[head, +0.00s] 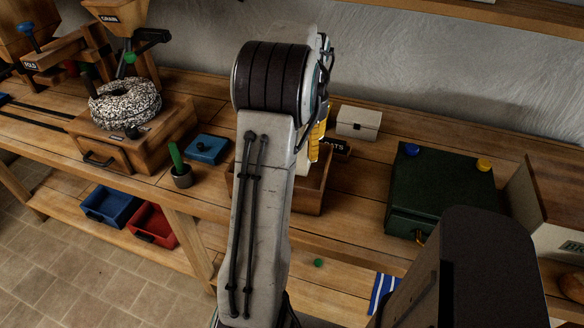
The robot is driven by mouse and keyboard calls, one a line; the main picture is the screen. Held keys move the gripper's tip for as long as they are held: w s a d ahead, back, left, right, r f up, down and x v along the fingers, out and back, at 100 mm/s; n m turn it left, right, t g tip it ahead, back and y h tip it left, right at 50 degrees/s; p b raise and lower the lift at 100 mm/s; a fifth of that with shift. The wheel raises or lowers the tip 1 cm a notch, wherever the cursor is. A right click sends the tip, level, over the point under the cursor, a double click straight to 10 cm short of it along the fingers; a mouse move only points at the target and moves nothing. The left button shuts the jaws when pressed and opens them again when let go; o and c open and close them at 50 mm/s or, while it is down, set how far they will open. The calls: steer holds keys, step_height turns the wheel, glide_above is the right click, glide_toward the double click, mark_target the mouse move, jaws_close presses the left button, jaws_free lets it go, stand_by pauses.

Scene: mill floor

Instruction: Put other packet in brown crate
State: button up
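A brown wooden crate (313,196) stands on the bench behind my arm, which hides most of it. A dark label ending in "ATS" (336,148) shows at its far side. My gripper is mostly hidden behind my raised arm; a yellow and black piece (318,138) at the arm's right edge may be part of it. A pale patch just below that piece may be a packet, but I cannot tell. No packet is clearly visible. Whether the gripper holds anything does not show.
A small white box (358,123) stands behind the crate. A green case (440,190) is to the right, a millstone (125,103) on a wooden base to the left. A blue box (207,149) lies nearer. Blue (110,206) and red (152,226) bins sit on the lower shelf.

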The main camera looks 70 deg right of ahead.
steer(key=shift+f+p, duration=1)
steer(key=shift+f, duration=2.75)
steer(key=shift+f, duration=0.15)
steer(key=o, duration=1.3)
